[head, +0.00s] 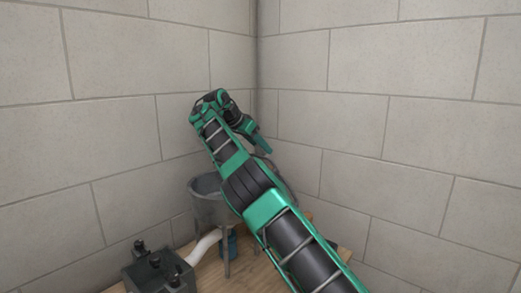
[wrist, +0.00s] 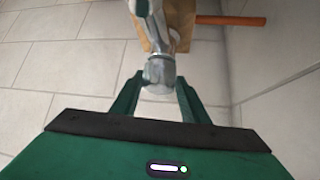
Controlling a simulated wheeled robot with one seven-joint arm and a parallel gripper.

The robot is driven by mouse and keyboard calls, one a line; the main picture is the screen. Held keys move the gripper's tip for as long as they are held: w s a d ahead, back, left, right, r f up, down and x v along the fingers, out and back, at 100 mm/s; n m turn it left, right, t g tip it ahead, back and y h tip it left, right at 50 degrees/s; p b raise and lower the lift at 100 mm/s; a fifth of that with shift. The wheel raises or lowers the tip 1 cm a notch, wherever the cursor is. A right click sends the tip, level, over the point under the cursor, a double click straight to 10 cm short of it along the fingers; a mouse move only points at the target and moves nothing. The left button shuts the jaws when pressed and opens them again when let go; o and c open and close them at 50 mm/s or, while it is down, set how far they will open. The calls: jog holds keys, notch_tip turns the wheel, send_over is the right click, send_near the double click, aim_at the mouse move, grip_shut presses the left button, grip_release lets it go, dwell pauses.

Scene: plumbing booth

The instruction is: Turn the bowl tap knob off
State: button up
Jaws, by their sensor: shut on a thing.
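In the wrist view a shiny silver tap knob (wrist: 158,70) sits between the two dark green fingers of my gripper (wrist: 158,88), which is shut on it. A silver tap body (wrist: 158,25) runs on from the knob toward the top of the picture. In the head view my gripper (head: 262,143) points down and right beyond the grey bowl (head: 204,186). The bowl stands on legs, and my arm covers its right side. The tap and knob are hidden behind my arm in the head view.
A wooden tabletop (head: 211,277) lies under the bowl. A dark box with black knobs (head: 160,270) stands at the lower left, beside a white pipe (head: 204,244) and a blue object (head: 229,242). Tiled walls meet behind my gripper. An orange bar (wrist: 230,20) shows in the wrist view.

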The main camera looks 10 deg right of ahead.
jog(key=shift+w+a+r, duration=0.1)
jog(key=shift+a, duration=0.2)
jog(key=o, duration=0.7)
jog(key=shift+c, duration=0.2)
jog(key=o, duration=0.3)
jog(key=shift+w, duration=0.1)
jog(key=shift+d, duration=0.1)
